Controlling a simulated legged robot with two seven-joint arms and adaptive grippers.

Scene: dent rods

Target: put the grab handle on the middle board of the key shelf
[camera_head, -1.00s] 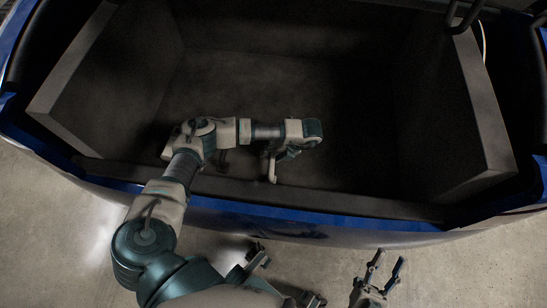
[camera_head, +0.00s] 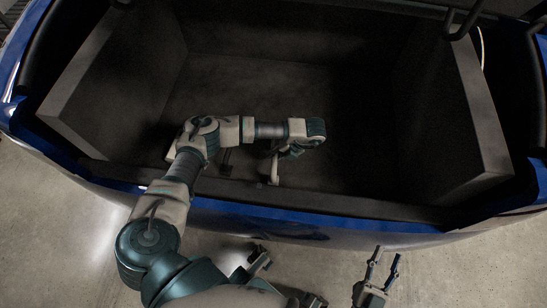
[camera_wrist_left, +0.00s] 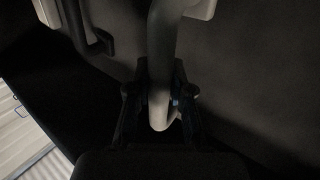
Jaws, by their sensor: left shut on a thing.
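The grab handle is a pale, smooth bar. In the head view its pale part (camera_head: 274,171) shows under my left gripper (camera_head: 285,153), low inside the car's open boot near the front sill. In the left wrist view the bar of the grab handle (camera_wrist_left: 162,55) runs down between the fingers of my left gripper (camera_wrist_left: 160,105), which is shut on it. My right gripper (camera_head: 383,266) is open and empty, over the floor outside the boot. I cannot make out the key shelf or its middle board in either view.
The boot has dark side walls, a right wall (camera_head: 470,110) and a front sill (camera_head: 330,201) with a blue body edge. A dark hooked part on a pale base (camera_wrist_left: 92,35) shows left of the handle in the wrist view. The boot's right half looks clear.

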